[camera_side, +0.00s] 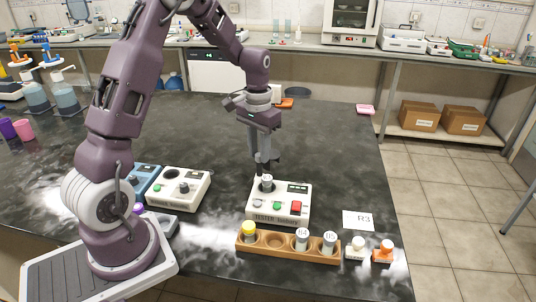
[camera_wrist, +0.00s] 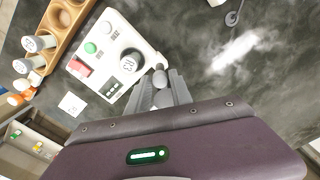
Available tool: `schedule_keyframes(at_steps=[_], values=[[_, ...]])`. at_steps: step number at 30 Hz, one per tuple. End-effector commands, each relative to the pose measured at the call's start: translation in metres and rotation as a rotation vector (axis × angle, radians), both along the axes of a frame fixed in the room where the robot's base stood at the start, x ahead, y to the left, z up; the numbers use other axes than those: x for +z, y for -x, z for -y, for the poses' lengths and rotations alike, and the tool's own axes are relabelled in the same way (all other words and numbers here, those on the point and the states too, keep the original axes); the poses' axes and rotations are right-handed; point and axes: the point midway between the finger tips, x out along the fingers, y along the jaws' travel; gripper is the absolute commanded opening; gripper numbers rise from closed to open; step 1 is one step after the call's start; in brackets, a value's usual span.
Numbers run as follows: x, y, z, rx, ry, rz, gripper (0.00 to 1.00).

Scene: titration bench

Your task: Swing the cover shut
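The white tester (camera_side: 277,204) stands on the dark bench, with a green button, a red switch and a small display; it also shows in the wrist view (camera_wrist: 103,47). A white-capped vial (camera_wrist: 128,65), its label seeming to read R3, stands upright in the tester's well. A dark part (camera_wrist: 148,52) beside the vial may be the cover; its hinge and angle are unclear. My gripper (camera_side: 264,169) points down just behind the vial. In the wrist view its fingers (camera_wrist: 161,77) are close together beside the tester, near small grey rounded parts. I cannot tell whether they grip anything.
A wooden rack (camera_side: 288,254) with several holes and labelled vials stands in front of the tester. A card marked R3 (camera_side: 358,221) lies to its right, near white (camera_side: 356,248) and orange (camera_side: 383,251) small blocks. Another white device (camera_side: 178,188) stands left. The bench behind is mostly clear.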

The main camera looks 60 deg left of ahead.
Motion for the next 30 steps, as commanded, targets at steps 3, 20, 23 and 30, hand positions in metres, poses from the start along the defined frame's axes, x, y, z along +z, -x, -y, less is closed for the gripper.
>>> schedule_keyframes(at_steps=[3, 20, 23, 30], values=[[0.0001, 0.0, 0.0, 0.0, 0.0, 0.0, 0.0], [0.0002, 0.0001, -0.0001, -1.05, 0.0, 0.0, 0.0], [0.0002, 0.0002, 0.0, -1.053, 0.0, -0.001, 0.0], [0.0002, 0.0002, 0.0001, -1.05, 0.0, -0.001, 0.05]])
